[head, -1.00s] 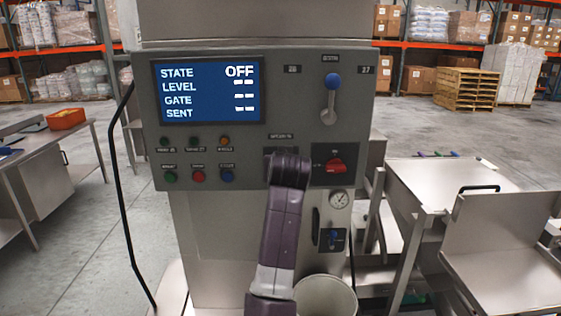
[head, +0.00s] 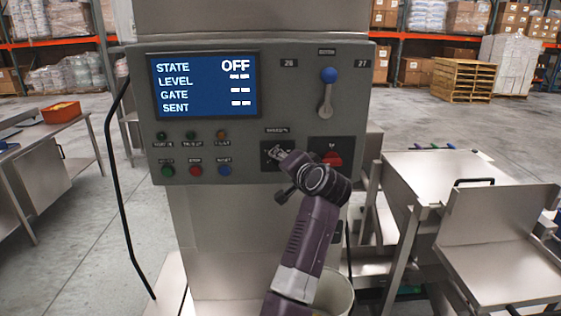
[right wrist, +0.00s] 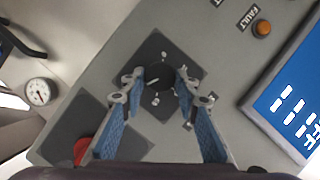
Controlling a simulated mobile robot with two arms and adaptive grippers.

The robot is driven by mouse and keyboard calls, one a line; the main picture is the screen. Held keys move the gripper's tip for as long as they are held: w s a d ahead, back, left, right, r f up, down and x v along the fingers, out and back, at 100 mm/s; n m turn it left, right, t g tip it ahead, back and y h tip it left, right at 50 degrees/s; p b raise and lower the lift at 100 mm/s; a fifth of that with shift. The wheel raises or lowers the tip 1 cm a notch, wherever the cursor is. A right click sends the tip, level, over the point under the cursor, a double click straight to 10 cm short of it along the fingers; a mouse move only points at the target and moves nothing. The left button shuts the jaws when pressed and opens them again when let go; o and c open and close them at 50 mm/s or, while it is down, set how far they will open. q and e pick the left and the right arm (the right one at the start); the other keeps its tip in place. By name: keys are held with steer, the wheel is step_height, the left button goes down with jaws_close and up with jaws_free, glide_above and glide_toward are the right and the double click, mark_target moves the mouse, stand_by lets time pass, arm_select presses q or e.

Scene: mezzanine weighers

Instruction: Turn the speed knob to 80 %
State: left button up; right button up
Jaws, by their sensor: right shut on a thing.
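The speed knob (right wrist: 161,79) is a small black round knob with a white pointer line, on a dark square plate (right wrist: 152,48) in the right wrist view. White marks surround it; their numbers are too small to read. My right gripper (right wrist: 160,84) is shut on the knob, one blue-padded finger on each side. In the head view my right gripper (head: 279,156) reaches the plate from the lower right and mostly hides the knob. The panel screen (head: 205,86) reads STATE OFF, with dashes for level, gate and sent. My left gripper is not in view.
A red switch (head: 334,158) sits just right of the knob plate. A blue-ball lever (head: 329,77) is above it, and several push buttons (head: 195,170) are to the left. A round gauge (right wrist: 38,92) shows in the wrist view. A bin (head: 340,291) stands below, partly behind my arm.

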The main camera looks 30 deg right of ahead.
steer(key=shift+f+m, duration=0.25)
steer(key=shift+m, duration=0.25)
steer(key=shift+t, duration=0.3)
steer(key=o, duration=1.2)
steer(key=shift+c, duration=0.2)
steer(key=shift+r, duration=0.1)
steer(key=v, duration=1.2)
